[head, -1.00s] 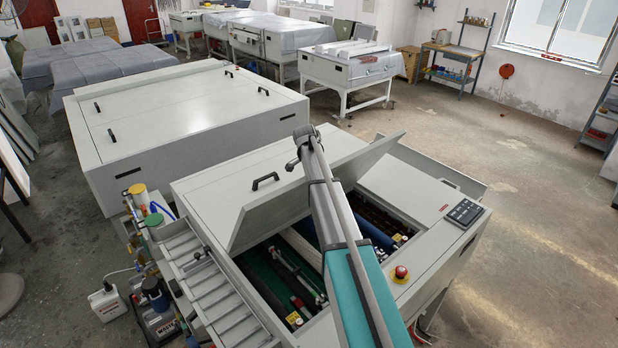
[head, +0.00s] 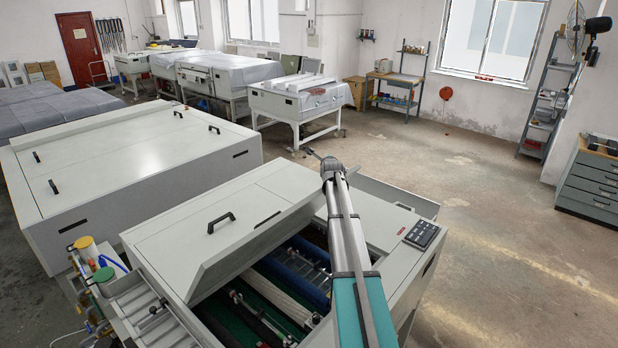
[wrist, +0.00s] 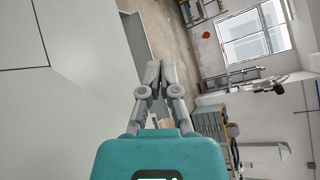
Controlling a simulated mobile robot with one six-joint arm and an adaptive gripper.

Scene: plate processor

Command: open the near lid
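The near lid (head: 234,240) is a pale grey panel with a black handle (head: 221,221) on the near processor. It stands tilted up, and rollers show in the opening below its raised edge. My gripper (head: 313,154) is above and behind the lid's right end in the head view, with my arm crossing in front of that end. Whether it touches the lid cannot be told. In the wrist view my gripper (wrist: 160,72) has its fingers together, with nothing visible between them. Pale panels lie to its left there.
A keypad (head: 421,234) sits on the processor's right side. A second large closed grey machine (head: 130,160) stands behind left. Bottles and tubing (head: 95,265) crowd the left side. A drawer cabinet (head: 592,195) stands far right. The floor to the right is clear.

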